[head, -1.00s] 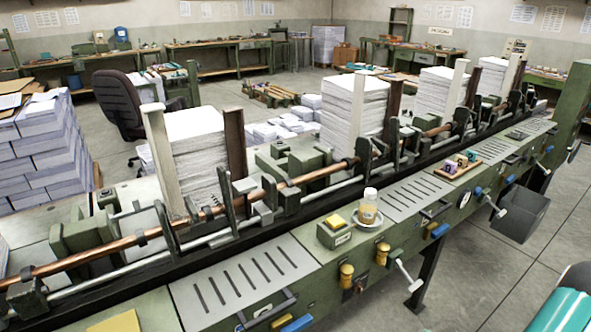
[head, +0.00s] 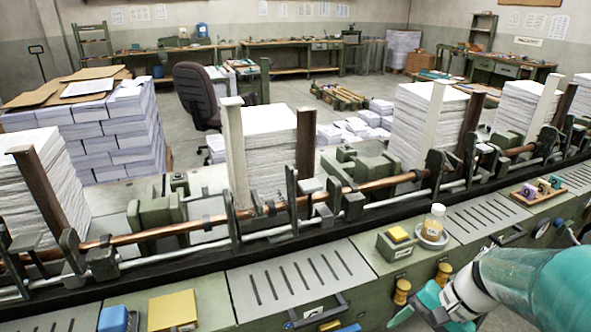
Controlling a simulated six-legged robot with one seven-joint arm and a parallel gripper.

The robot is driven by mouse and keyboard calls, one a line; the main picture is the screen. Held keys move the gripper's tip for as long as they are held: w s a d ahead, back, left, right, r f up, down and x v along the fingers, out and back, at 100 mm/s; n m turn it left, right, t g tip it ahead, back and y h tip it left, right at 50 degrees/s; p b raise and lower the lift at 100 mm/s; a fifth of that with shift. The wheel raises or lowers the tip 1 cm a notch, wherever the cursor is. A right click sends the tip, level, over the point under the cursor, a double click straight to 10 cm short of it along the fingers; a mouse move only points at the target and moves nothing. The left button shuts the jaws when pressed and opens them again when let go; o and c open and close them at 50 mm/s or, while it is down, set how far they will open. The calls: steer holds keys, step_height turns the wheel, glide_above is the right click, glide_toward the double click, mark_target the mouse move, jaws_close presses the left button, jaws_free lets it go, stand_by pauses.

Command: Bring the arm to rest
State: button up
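My arm, teal and white, comes in at the lower right of the head view. Its teal end part (head: 432,303) shows at the bottom edge, in front of the green machine's front panel (head: 375,290). My gripper's fingertips cannot be made out, so I cannot tell whether it is open or shut, or whether it holds anything. The arm overlaps the right part of the machine front in the picture.
The long gathering machine crosses the view, with paper stacks (head: 268,150) behind a copper-coloured rod (head: 375,186). A tray (head: 536,192) holds small items. An office chair (head: 197,97) stands behind.

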steer(key=s+a+r+n+t+h, duration=0.4)
steer(key=a+r+n+t+h, duration=0.1)
steer(key=r+n, duration=0.4)
step_height(320, 180, up, 3)
steer(key=shift+a+f+h, duration=0.15)
steer(key=shift+a+h, duration=0.35)
steer(key=shift+a, duration=0.7)
steer(key=shift+s, duration=0.1)
